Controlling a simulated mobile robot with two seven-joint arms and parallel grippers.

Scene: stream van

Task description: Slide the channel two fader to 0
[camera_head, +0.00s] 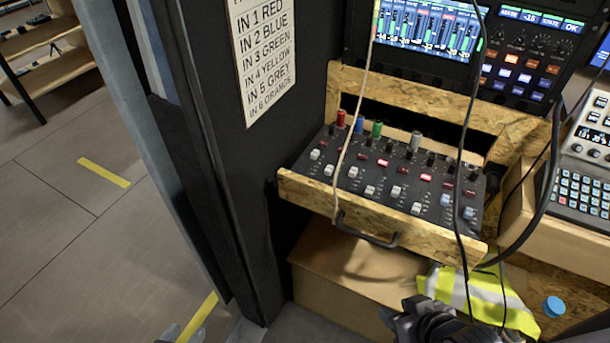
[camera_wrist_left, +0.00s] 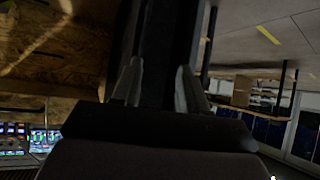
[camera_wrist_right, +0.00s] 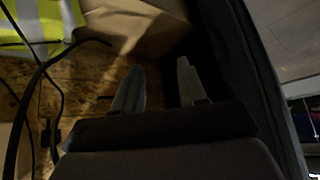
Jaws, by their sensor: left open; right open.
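The black mixer panel (camera_head: 391,178) sits in a chipboard shelf with a raised front lip, right of the dark post. Several pale fader caps stand in a staggered row along it. The second cap from the left (camera_head: 328,170) sits close to the front lip; I cannot read its channel label or scale. My left gripper (camera_head: 184,334) barely shows at the bottom edge, far left of and below the panel; it is open and empty in the left wrist view (camera_wrist_left: 158,85). My right gripper (camera_head: 398,311) is below the shelf, open and empty, also in the right wrist view (camera_wrist_right: 160,86).
A black handle (camera_head: 366,238) juts from the shelf front. Loose cables (camera_head: 352,118) hang across the panel. A cardboard box (camera_head: 345,285) and a hi-vis vest (camera_head: 480,292) lie below. Red, blue, green and grey plugs stand behind the faders. Open floor lies left.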

